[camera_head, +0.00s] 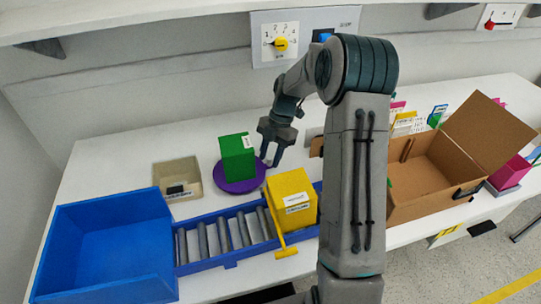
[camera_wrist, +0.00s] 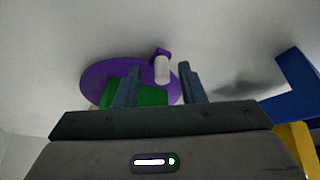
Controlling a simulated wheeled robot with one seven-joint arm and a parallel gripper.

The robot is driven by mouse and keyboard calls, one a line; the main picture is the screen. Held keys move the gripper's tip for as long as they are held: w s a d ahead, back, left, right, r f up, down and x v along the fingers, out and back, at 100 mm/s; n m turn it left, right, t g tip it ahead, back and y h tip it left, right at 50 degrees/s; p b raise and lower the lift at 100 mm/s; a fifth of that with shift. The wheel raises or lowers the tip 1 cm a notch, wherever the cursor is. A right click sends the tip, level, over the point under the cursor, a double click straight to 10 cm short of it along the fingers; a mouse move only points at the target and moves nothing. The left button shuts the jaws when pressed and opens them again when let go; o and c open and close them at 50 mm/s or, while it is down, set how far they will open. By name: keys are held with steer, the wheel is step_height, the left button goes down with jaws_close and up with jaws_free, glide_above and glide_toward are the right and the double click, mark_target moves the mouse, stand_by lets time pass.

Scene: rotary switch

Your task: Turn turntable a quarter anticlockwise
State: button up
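The turntable (camera_head: 243,187) is a purple disc on the white table, with a green box (camera_head: 237,158) standing on it. In the wrist view the purple disc (camera_wrist: 97,80) shows a short white peg (camera_wrist: 162,70) on a purple tab at its rim. My gripper (camera_head: 271,163) is at the right edge of the turntable, pointing down. In the wrist view its two fingers (camera_wrist: 160,70) are apart, with the peg appearing between them and gaps on both sides. Part of the green box (camera_wrist: 150,96) shows behind the fingers. I cannot tell the exact height of the fingertips.
A blue roller conveyor (camera_head: 228,243) with a yellow box (camera_head: 291,203) lies in front. A blue bin (camera_head: 105,245) and a beige tray (camera_head: 177,177) are left. An open cardboard box (camera_head: 425,175) is right. A dial panel (camera_head: 280,42) hangs on the wall behind.

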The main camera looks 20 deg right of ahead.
steer(key=v, duration=0.7)
steer(key=shift+r, duration=0.2)
steer(key=shift+d, duration=0.1)
stand_by(0.4)
